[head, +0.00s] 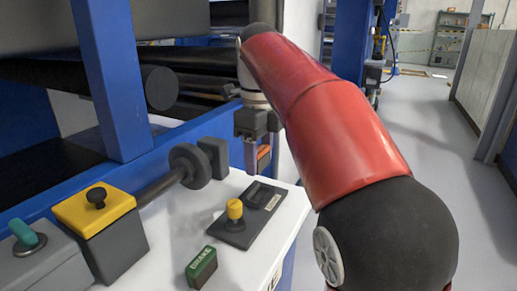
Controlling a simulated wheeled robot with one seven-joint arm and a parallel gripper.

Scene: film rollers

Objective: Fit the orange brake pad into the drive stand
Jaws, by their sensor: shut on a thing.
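My gripper (257,158) points down above the back right part of the white stand top (215,205). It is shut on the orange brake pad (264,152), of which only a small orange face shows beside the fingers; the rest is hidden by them. A dark shaft with a round disc (188,166) and a dark block (214,155) beside it stands left of my gripper, apart from it. I take this to be the drive stand, but the pad's seat cannot be made out.
A dark plate (235,235) with a yellow peg (235,210) and an empty-looking dark holder (258,196) lies below my gripper. A green block marked BRAKE (202,267) lies at the front. A yellow-topped box (96,211) stands left. A blue post (108,80) rises behind.

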